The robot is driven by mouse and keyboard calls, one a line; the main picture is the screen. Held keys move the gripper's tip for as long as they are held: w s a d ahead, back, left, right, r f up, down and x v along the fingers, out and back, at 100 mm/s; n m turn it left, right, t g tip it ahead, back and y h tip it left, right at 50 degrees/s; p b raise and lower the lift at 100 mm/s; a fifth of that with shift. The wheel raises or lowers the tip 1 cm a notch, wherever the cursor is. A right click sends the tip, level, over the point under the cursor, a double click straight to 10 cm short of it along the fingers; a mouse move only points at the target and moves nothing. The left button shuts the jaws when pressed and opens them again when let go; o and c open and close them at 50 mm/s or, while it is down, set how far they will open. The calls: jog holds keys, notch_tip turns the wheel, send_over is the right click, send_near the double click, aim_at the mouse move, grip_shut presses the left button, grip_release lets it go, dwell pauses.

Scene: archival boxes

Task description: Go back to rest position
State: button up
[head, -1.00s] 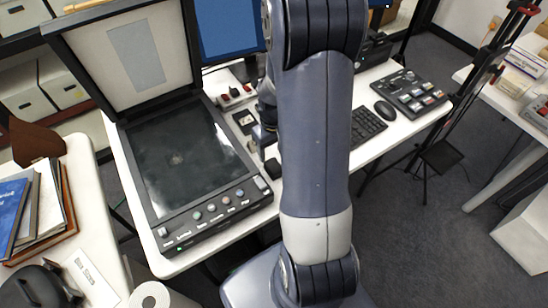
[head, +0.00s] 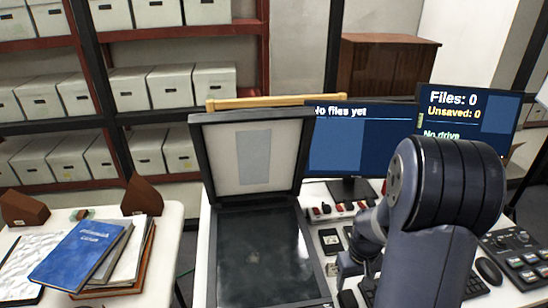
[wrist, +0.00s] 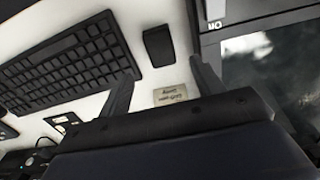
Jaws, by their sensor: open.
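My gripper (wrist: 163,82) is open in the wrist view, with its two dark fingers apart and nothing held between them. It hangs over the white desk between the black keyboard (wrist: 70,60) and the flatbed scanner's dark glass (wrist: 275,75). In the head view my arm (head: 440,215) is raised and bent at the right, and it covers part of the desk. The gripper's fingertips are hard to make out there.
The scanner (head: 262,255) stands with its lid (head: 252,160) open. Two monitors (head: 360,140) (head: 465,115) are behind it. A side table at the left holds books (head: 85,250). Shelves of archival boxes (head: 170,87) line the back. A small black block (wrist: 158,47) and a label (wrist: 171,95) lie near the gripper.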

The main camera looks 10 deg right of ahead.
aim_at(349, 299)
notch_tip(349, 299, down, 10)
jog(key=shift+r, duration=0.4)
dwell(0.3)
